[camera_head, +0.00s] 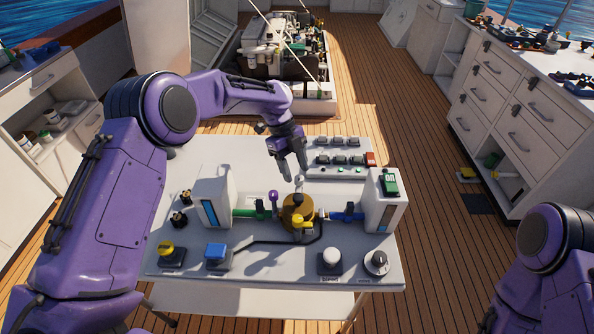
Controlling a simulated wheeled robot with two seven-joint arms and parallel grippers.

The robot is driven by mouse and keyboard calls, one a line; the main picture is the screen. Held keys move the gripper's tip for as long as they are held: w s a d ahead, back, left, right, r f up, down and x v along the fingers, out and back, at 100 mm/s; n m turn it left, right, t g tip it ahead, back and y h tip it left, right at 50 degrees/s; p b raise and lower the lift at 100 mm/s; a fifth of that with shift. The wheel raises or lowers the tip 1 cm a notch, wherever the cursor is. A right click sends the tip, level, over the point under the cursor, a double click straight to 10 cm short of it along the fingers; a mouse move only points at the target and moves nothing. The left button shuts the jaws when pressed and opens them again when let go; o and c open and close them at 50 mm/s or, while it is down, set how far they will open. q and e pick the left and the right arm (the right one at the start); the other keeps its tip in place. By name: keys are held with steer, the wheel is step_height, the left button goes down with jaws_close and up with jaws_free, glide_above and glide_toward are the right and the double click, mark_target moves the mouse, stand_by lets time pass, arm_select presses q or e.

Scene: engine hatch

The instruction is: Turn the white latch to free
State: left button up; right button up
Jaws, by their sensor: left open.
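A small pale knob or lever end (298,181), which looks like the white latch, stands on top of the brown round housing (297,210) in the middle of the white workbench (200,270). Its exact turn position is too small to tell. My left gripper (293,168) reaches in from the left and points down just above the latch, its two dark fingers apart. I cannot tell whether the fingers touch it. My right arm shows at the lower right edge, but its gripper is out of view.
A purple-topped lever (273,197), a green pipe (250,212), a yellow handle (302,222) and a blue valve (347,216) surround the housing. White boxes (214,200) stand at both sides. Knobs and buttons line the front edge. A switch panel (343,160) lies behind.

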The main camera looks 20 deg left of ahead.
mark_target(299, 176)
arm_select(q)
steer(key=f, duration=0.2)
steer(key=w+f, duration=0.1)
steer(key=shift+d+f, duration=0.2)
steer(key=shift+d, duration=0.15)
steer(key=shift+s+r, duration=0.25)
steer(key=shift+s, duration=0.05)
steer(key=c, duration=0.4)
jaws_close()
arm_select(e)
steer(key=shift+w+r, duration=0.15)
steer(key=shift+w, duration=0.15)
